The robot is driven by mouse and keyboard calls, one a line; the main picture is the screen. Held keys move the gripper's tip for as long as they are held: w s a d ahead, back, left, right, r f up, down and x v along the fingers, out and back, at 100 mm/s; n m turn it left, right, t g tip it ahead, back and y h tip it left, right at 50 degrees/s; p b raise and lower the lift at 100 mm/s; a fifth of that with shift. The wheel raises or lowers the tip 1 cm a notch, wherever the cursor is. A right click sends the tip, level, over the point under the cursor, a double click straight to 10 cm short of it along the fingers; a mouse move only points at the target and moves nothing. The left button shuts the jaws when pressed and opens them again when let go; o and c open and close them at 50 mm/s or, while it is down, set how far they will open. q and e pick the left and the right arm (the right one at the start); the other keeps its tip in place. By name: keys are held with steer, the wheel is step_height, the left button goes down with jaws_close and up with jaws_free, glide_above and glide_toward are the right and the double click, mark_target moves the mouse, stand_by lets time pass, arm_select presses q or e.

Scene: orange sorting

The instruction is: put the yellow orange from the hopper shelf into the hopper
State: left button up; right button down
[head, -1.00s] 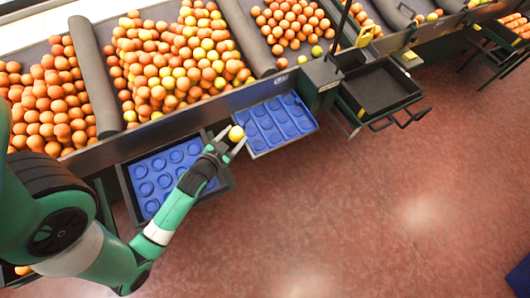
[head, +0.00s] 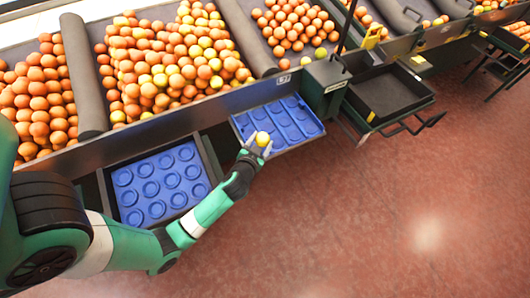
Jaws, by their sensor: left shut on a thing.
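The yellow orange (head: 262,139) is held between the fingers of my left gripper (head: 258,146). My left gripper is shut on it, at the near edge of the raised blue tray (head: 299,122), whose bare cells show around it. The picture does not show clearly how high the orange is above the tray. Large bins of oranges (head: 160,65) run along the back, with several yellow ones among the orange ones. My right gripper is not in view.
A lower blue tray (head: 157,187) with round recesses sits to the left, beside my left arm. A black empty tray (head: 388,92) with handles stands to the right. Grey rollers (head: 84,76) divide the bins. The red floor at the right is clear.

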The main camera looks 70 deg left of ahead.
arm_select(q)
steer(key=shift+w+f, duration=0.25)
steer(key=shift+w, duration=0.05)
steer(key=shift+w+f, duration=0.15)
steer(key=shift+f, duration=0.1)
steer(key=f+b, duration=0.3)
steer(key=shift+w+f, duration=0.25)
steer(key=shift+f, duration=0.1)
steer(key=shift+r, duration=0.1)
steer(key=shift+f+b, duration=0.4)
steer(key=shift+f, duration=0.15)
steer(key=o, duration=1.4)
steer(key=shift+r, duration=0.1)
